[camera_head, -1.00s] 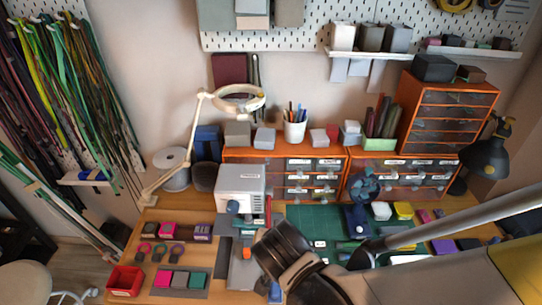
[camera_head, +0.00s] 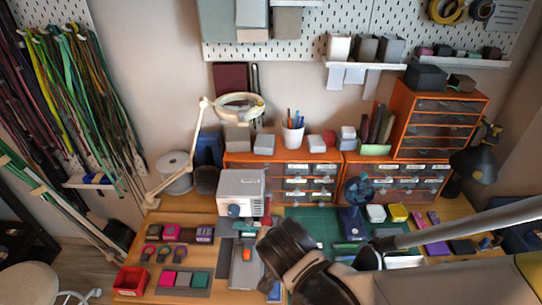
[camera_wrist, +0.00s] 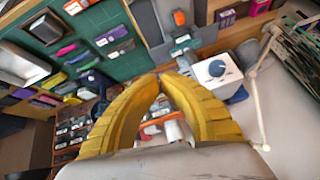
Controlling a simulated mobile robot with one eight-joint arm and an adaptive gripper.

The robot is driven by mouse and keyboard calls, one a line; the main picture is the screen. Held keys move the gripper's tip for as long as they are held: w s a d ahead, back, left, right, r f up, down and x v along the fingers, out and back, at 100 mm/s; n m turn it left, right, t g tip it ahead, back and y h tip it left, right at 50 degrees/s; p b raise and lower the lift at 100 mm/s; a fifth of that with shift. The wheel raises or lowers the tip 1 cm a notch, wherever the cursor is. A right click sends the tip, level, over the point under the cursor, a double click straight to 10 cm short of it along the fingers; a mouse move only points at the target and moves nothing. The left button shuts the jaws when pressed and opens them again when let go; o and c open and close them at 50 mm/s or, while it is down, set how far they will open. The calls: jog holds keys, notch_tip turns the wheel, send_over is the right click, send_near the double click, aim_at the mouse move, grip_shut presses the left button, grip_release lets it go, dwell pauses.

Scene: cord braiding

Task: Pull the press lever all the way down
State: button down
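A white box-shaped machine (camera_head: 241,184) with a round blue knob (camera_head: 234,210) on its front stands at the back of the bench, left of the green mat. I take it for the press; it also shows in the wrist view (camera_wrist: 214,72). A narrow red part (camera_head: 267,207) is at its right side; I cannot tell whether this is the lever. A grey base with an orange piece (camera_head: 247,254) lies in front of the machine. My gripper (camera_wrist: 158,76) shows yellow fingers meeting at the tips, with nothing between them. It is apart from the machine. The fingers are hidden in the head view.
A white magnifier lamp (camera_head: 240,107) arches behind the machine. A small blue device (camera_head: 356,196) stands on the green mat (camera_head: 310,219). Orange drawers (camera_head: 312,168) line the back. A red bin (camera_head: 130,281) and coloured blocks lie at left.

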jog(key=s+r+p, duration=0.2)
jog(key=s, duration=0.5)
jog(key=shift+r, duration=0.15)
